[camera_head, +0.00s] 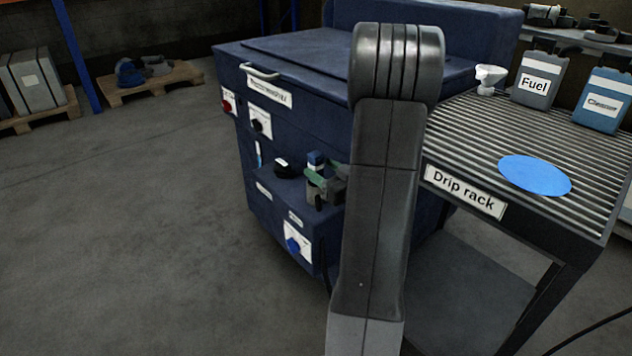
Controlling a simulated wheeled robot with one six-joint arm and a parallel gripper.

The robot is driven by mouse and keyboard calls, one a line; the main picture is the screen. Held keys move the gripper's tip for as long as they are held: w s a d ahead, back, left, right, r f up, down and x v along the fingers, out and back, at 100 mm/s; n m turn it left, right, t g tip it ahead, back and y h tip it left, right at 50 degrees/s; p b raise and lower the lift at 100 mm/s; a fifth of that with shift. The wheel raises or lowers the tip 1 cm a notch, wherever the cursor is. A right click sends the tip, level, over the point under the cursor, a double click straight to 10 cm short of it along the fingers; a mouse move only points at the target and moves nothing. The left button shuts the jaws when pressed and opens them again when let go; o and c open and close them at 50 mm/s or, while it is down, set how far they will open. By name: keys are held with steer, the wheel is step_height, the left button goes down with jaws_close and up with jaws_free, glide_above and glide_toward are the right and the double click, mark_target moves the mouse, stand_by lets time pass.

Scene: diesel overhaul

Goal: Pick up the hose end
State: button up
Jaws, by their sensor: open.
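My arm stands upright in front of the blue machine and hides part of it. Behind its left side, dark grey and greenish parts that look like my gripper (320,184) stick out above the machine's small front shelf (272,196). The jaws are open, but the fingers are small and partly covered. A small blue-topped piece (315,159) stands right at these parts. I cannot tell whether it is the hose end or whether it touches them. A black hose (324,265) hangs below the shelf, partly behind my arm.
A round dark item (284,168) lies on the shelf. The drip rack (470,131) on the right carries a blue disc (535,175), a white funnel (489,79), a Fuel can (538,80) and a Cleaner can (602,101). The floor on the left is clear up to the pallets (150,82).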

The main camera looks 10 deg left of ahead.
mark_target(311, 162)
steer(key=x, duration=0.5)
steer(key=shift+f+b, duration=0.15)
steer(key=shift+b, duration=0.25)
steer(key=shift+c, duration=0.2)
jaws_close()
